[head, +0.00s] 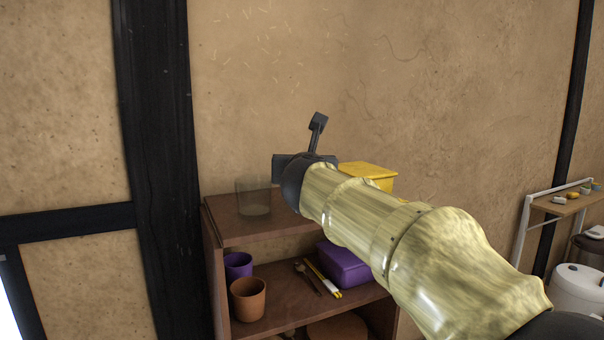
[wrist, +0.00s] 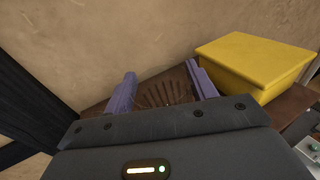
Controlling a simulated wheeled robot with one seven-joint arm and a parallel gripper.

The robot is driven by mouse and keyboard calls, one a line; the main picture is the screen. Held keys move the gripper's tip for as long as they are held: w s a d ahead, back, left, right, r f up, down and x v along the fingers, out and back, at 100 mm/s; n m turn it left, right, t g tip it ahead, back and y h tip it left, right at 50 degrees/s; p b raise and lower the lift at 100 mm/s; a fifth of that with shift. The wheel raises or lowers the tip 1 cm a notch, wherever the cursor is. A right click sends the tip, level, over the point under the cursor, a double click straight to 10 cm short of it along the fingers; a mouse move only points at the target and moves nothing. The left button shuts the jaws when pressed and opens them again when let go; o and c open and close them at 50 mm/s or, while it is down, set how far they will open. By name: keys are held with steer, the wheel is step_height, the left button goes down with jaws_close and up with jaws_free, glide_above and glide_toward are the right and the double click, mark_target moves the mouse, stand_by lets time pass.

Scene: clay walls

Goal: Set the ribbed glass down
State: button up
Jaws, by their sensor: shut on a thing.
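The ribbed glass (wrist: 163,94) is clear, with fine ribs showing between the two purple fingers of my gripper (wrist: 161,70) in the wrist view. The fingers are shut on it, one on each side. In the head view the see-through glass (head: 254,196) appears upright at the left end of the shelf unit's brown top board (head: 225,222). My gripper (head: 303,168) is just to its right in that view, with its fingers hidden. I cannot tell whether the glass's base touches the board.
A yellow box (head: 368,174) stands on the top board, right of my gripper. The shelf below holds a purple cup (head: 238,265), a brown cup (head: 248,299), a purple box (head: 343,263) and utensils. The wall is close behind; a dark post (head: 160,150) stands left.

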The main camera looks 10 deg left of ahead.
steer(key=shift+f, duration=0.4)
steer(key=shift+w+r, duration=0.1)
steer(key=shift+w, duration=0.05)
steer(key=o, duration=1.5)
steer(key=shift+f, duration=0.2)
steer(key=shift+r, duration=0.1)
steer(key=shift+r, duration=0.15)
steer(key=b+v, duration=0.3)
steer(key=v, duration=0.9)
